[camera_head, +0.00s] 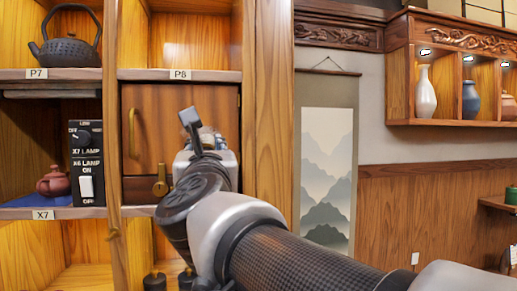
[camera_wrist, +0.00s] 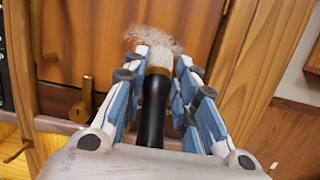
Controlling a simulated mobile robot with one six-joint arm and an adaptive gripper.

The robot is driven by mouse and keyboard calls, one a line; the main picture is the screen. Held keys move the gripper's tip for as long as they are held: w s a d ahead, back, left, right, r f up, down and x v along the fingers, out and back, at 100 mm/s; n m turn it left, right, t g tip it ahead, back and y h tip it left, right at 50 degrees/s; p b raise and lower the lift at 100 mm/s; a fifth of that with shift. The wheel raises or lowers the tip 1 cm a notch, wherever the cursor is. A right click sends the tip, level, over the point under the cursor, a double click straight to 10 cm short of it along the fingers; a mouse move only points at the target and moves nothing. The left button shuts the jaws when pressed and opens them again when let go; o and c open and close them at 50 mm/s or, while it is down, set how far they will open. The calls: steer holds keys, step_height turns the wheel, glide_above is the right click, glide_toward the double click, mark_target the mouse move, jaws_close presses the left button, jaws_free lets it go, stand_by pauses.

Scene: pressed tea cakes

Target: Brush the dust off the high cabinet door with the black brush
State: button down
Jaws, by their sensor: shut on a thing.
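The high cabinet door (camera_head: 165,112) is brown wood and looks closed. It has a brass handle (camera_head: 132,133) at its left, and it also fills the upper part of the wrist view (camera_wrist: 85,40). My gripper (camera_wrist: 160,72) is shut on the black brush (camera_wrist: 153,112), whose dark handle lies between the blue-padded fingers. The brush's pale head points at the door. A whitish speckled patch of dust (camera_wrist: 150,38) shows at the bristle end; I cannot tell whether the bristles touch the door. In the head view my gripper (camera_head: 208,140) hides the brush and the door's lower right.
A brass knob (camera_head: 160,187) sits just below the door. At left are a lamp switch box (camera_head: 87,162), a clay teapot (camera_head: 53,181) and a black kettle (camera_head: 66,40). A wooden post (camera_head: 270,100) stands right of the door, with a hanging scroll (camera_head: 327,170) beyond.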

steer(key=shift+s+a, duration=0.75)
steer(key=shift+a, duration=2.25)
steer(key=d+b, duration=0.1)
steer(key=d, duration=0.2)
steer(key=w+d+b, duration=0.1)
steer(key=d, duration=0.2)
steer(key=w+d+r+b, duration=0.1)
steer(key=d, duration=0.3)
steer(key=shift+w+b, duration=0.25)
steer(key=shift+b, duration=0.15)
steer(key=shift+a+r, duration=0.1)
steer(key=shift+a, duration=0.05)
steer(key=a, duration=0.3)
steer(key=s+a, duration=0.1)
steer(key=a, duration=0.2)
steer(key=s+a+p, duration=0.1)
steer(key=a, duration=0.2)
steer(key=shift+s+a, duration=0.25)
steer(key=shift+a, duration=0.05)
steer(key=r+b+v, duration=0.1)
steer(key=v, duration=0.5)
steer(key=shift+s+r, duration=0.15)
steer(key=shift+r, duration=0.1)
